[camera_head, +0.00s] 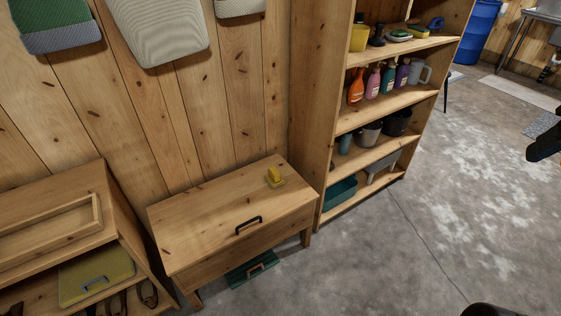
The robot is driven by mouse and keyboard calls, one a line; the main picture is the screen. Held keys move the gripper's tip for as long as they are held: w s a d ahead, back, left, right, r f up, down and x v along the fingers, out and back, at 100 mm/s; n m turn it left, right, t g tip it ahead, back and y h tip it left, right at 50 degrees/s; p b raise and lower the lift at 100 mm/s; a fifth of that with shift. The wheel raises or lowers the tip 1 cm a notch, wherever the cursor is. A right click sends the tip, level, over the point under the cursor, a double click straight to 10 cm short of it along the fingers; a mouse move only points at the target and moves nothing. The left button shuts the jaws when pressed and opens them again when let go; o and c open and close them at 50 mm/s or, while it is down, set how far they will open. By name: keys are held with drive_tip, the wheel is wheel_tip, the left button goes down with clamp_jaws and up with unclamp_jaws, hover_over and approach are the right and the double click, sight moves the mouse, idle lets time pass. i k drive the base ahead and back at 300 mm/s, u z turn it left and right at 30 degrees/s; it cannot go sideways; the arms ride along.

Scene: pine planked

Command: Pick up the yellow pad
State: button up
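A small yellow pad (275,177) sits on the top of a low wooden cabinet (205,215), near its back right corner. It looks like a yellow upper part on a flatter yellowish base; it is too small to make out more. A dark shape at the right edge, partly cut off, appears to be my gripper (541,146). It is far to the right of the pad and apart from it, over the concrete floor. Whether its fingers are open or shut cannot be made out.
A tall shelf (308,110) with bottles and tubs stands just right of the cabinet. Another wooden unit (75,225) with a yellow-green case (97,274) is at left. A green item (251,269) is below the cabinet.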

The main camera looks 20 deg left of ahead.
sight(275, 178)
drive_tip(key=u, duration=0.4)
drive_tip(key=i, duration=1.15)
drive_tip(key=u, duration=0.4)
